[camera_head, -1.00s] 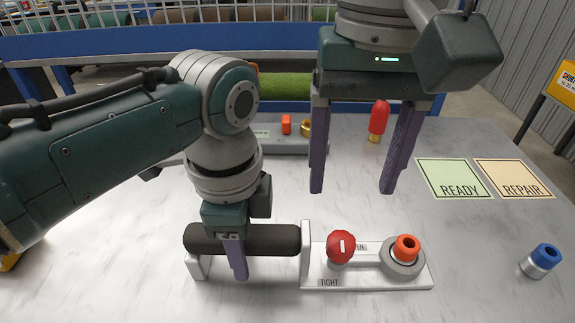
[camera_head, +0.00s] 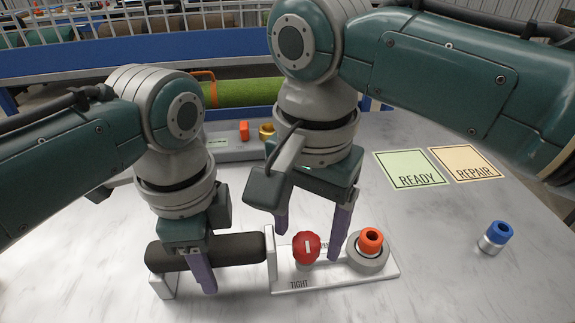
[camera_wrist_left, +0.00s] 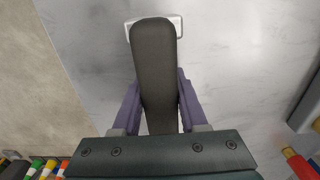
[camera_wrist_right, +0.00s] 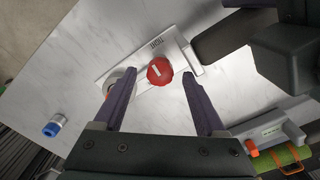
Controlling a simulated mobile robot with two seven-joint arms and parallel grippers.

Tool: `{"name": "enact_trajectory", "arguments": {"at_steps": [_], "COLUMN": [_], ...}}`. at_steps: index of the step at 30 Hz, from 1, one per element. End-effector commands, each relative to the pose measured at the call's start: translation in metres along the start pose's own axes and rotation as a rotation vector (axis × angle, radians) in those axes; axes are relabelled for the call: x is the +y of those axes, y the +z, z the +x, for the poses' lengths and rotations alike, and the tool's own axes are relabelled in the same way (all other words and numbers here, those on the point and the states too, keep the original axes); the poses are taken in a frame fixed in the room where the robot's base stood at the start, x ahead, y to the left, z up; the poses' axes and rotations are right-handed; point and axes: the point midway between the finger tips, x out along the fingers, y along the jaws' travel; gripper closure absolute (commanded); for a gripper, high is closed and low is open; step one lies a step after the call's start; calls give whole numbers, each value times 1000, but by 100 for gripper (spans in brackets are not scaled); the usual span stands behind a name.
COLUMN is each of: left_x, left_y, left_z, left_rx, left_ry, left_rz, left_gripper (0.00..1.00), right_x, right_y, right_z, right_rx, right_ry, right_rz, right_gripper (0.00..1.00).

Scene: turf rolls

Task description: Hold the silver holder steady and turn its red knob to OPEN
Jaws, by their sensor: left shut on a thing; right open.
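The silver holder (camera_head: 294,283) is a pale plate joined to a dark handle bar (camera_head: 166,254). A red knob (camera_head: 306,243) with a white mark stands on the plate near the word TIGHT; another label is partly hidden. My left gripper (camera_head: 196,262) is shut on the dark bar, which also shows between its fingers in the left wrist view (camera_wrist_left: 156,60). My right gripper (camera_head: 308,245) is open, pointing down, with its fingers on either side of the knob. In the right wrist view the knob (camera_wrist_right: 159,71) appears between the fingertips, with gaps; contact is not seen.
An orange ring piece (camera_head: 371,238) sits in a round grey seat at the plate's right end. A blue-capped cylinder (camera_head: 497,232) stands at right. READY (camera_head: 415,170) and REPAIR (camera_head: 465,162) mats lie behind. A grey tray (camera_head: 222,153) is at the back.

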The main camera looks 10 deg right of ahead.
Motion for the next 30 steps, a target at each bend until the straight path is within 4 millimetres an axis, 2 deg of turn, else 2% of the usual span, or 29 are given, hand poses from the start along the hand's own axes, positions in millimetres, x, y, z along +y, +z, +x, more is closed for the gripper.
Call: {"name": "enact_trajectory", "arguments": {"at_steps": [4,13,30], "left_x": [0,0,0], "left_y": [0,0,0], "left_z": [0,0,0], "left_rx": [0,0,0], "left_ry": [0,0,0], "left_rz": [0,0,0], "left_gripper": [100,100,100], "right_x": [0,0,0], "right_y": [0,0,0], "right_z": [12,14,13], "right_rx": [0,0,0], "right_ry": [2,-1,0], "right_rz": [0,-1,-1], "right_gripper": [26,28,92]}}
